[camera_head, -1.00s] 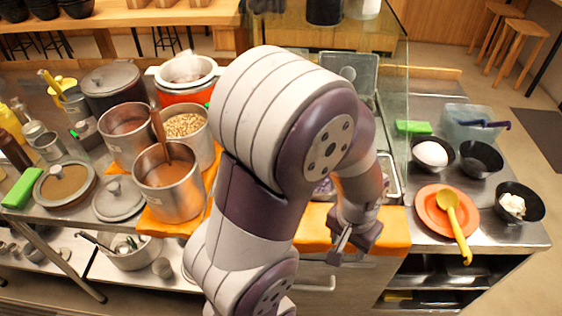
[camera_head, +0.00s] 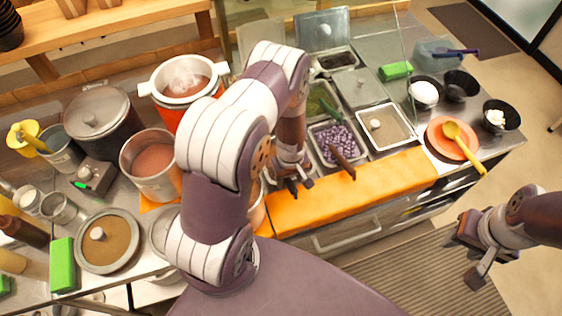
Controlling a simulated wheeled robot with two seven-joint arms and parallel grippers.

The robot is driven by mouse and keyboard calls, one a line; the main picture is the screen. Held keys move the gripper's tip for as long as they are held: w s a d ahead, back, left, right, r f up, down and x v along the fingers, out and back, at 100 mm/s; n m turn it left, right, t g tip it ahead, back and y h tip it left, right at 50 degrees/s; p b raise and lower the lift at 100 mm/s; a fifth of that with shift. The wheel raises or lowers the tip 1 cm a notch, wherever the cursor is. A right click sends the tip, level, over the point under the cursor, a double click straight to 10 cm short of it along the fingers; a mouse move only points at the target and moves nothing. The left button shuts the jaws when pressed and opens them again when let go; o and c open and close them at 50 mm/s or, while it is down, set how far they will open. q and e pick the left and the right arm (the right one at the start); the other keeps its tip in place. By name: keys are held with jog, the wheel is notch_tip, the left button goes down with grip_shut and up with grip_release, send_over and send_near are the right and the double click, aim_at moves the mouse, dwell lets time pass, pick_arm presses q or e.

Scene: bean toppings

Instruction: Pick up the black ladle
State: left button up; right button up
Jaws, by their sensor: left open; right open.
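No plainly black ladle can be made out. A dark brown handle (camera_head: 342,163) leans out of the tray of purple beans (camera_head: 320,132); its lower end is hidden, so I cannot tell whether it belongs to the ladle. My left gripper (camera_head: 295,187) is open and empty, left of that handle and near the orange counter edge. My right gripper (camera_head: 463,252) is open and empty over the floor, in front of the counter at right. My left arm hides part of the pots.
An orange cloth strip (camera_head: 375,190) runs along the front edge. An orange plate (camera_head: 440,142) with a yellow ladle (camera_head: 465,148) and dark bowls stand at right. A clear container (camera_head: 432,52) holds a blue-purple utensil (camera_head: 456,52). A pot of brown liquid (camera_head: 153,160) stands at left.

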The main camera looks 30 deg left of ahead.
pick_arm(q)
jog(key=shift+d+f, duration=0.15)
jog(key=shift+f, duration=0.3)
jog(key=shift+s+a+f, duration=0.1)
jog(key=shift+s+a, duration=0.05)
jog(key=shift+a, duration=0.25)
jog(key=shift+c, duration=1.3)
jog(key=c, duration=0.5)
grip_shut()
jog(key=shift+d, duration=0.2)
jog(key=shift+a+r, duration=0.1)
jog(key=shift+r, duration=0.2)
notch_tip(320, 180, up, 8)
jog(key=shift+r+b, duration=0.25)
jog(key=shift+b, duration=0.7)
jog(key=shift+r, duration=0.45)
pick_arm(e)
jog(key=shift+a+f, duration=0.15)
jog(key=shift+f, duration=0.65)
